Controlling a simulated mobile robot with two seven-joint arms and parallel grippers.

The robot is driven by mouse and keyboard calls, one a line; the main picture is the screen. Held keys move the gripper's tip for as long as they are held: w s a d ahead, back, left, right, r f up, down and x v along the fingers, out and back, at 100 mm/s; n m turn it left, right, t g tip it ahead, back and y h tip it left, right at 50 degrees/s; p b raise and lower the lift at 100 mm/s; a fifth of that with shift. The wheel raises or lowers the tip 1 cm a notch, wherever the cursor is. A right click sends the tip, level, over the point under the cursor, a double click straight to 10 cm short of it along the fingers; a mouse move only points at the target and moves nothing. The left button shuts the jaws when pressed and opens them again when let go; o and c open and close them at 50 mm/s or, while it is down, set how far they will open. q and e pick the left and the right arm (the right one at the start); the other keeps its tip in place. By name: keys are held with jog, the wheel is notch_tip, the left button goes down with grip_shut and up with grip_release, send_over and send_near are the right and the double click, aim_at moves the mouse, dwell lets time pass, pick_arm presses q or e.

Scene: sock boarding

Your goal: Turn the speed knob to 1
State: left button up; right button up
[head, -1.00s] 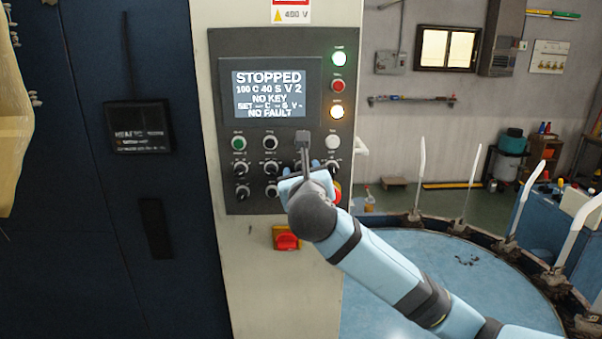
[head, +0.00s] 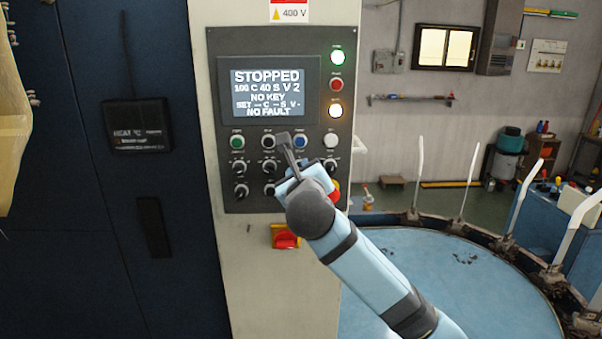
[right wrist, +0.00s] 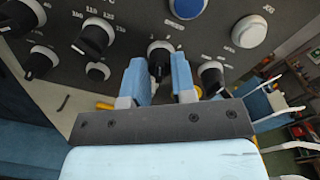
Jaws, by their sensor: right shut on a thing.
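The speed knob (right wrist: 159,58) is a dark knob with a pale base, below the blue button (right wrist: 187,7) in the right wrist view. My right gripper (right wrist: 160,75) has one blue finger on each side of it and is shut on it. In the head view my right gripper (head: 296,178) is tilted to the left and hides that knob. The knob's markings are too small to read surely. The display (head: 267,93) reads STOPPED, 100 C 40 S V 2, NO KEY, NO FAULT. My left gripper is not in view.
Other knobs stand close on both sides, one at left (right wrist: 96,38) and one at right (right wrist: 211,76). A white button (right wrist: 249,30) is up right. A red control (head: 333,191) is partly hidden beside my gripper. A red switch (head: 285,238) on yellow sits below the panel.

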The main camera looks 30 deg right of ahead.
jog(key=n, duration=0.5)
jog(key=shift+r, duration=0.15)
jog(key=shift+n, duration=0.3)
dwell(0.3)
jog(key=o, duration=0.9)
jog(key=shift+d, duration=0.1)
jog(key=shift+w, duration=0.15)
jog(key=shift+a, duration=0.2)
